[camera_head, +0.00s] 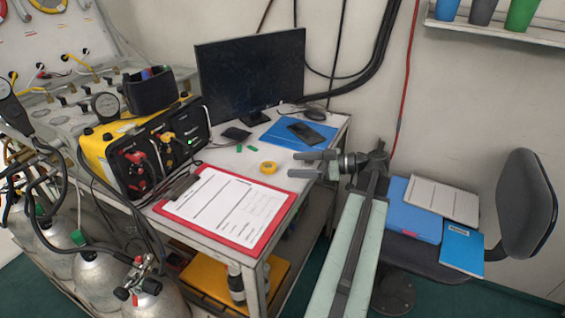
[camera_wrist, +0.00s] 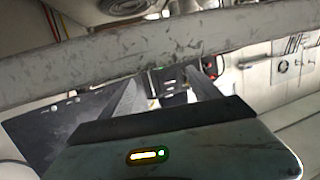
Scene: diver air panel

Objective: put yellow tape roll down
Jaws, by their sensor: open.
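The yellow tape roll (camera_head: 268,167) lies flat on the grey table (camera_head: 318,138), just beyond the top edge of the red clipboard. My gripper (camera_head: 294,164) is to the right of the roll, near the table's right edge, with its fingers pointing left toward it. The fingers are apart and empty, and a small gap shows between their tips and the roll. In the wrist view the two fingers (camera_wrist: 168,85) are spread. I cannot make out the tape roll there.
A red clipboard (camera_head: 279,206) with paper lies at the table's front. A chair (camera_head: 527,205) is at right.

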